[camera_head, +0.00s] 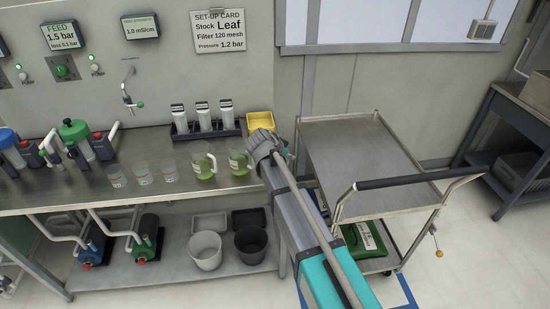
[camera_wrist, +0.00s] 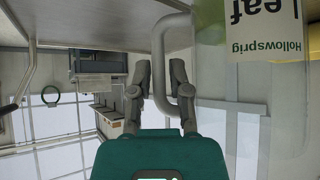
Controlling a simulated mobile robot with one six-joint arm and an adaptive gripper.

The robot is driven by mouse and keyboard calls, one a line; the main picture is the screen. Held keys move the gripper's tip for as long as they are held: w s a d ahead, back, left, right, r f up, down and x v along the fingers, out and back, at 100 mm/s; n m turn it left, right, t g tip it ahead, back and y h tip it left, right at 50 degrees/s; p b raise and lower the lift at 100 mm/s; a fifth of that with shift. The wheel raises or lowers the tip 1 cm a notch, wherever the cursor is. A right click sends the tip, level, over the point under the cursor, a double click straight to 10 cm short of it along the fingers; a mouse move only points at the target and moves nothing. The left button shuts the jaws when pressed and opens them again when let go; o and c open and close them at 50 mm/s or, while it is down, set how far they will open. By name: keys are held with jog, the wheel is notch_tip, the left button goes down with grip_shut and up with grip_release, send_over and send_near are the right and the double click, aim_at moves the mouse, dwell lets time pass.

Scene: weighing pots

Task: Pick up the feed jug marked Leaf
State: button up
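The feed jug marked Leaf (camera_wrist: 250,85) fills the right of the wrist view, upside down there. Its label reads "Leaf" and "Hollowsprig". Its pale handle (camera_wrist: 159,75) lies between the two fingers of my gripper (camera_wrist: 161,75), with little space on either side. I cannot tell whether the fingers press on it. In the head view my gripper (camera_head: 262,146) is beside the right-hand clear jug (camera_head: 238,163) with green liquid, on the bench. The jug's label and handle are not readable there, and my gripper hides its right side.
A similar jug (camera_head: 204,163) stands close left, with several small cups beyond. A rack of white-topped bottles (camera_head: 205,124) and a yellow tray (camera_head: 261,120) are behind. A steel trolley (camera_head: 370,165) stands right of my arm.

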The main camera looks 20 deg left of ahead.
dwell(0.4)
grip_shut()
jog(key=shift+r+p, duration=0.45)
dwell(0.4)
jog(key=shift+r+p, duration=4.35)
jog(key=shift+r, duration=0.2)
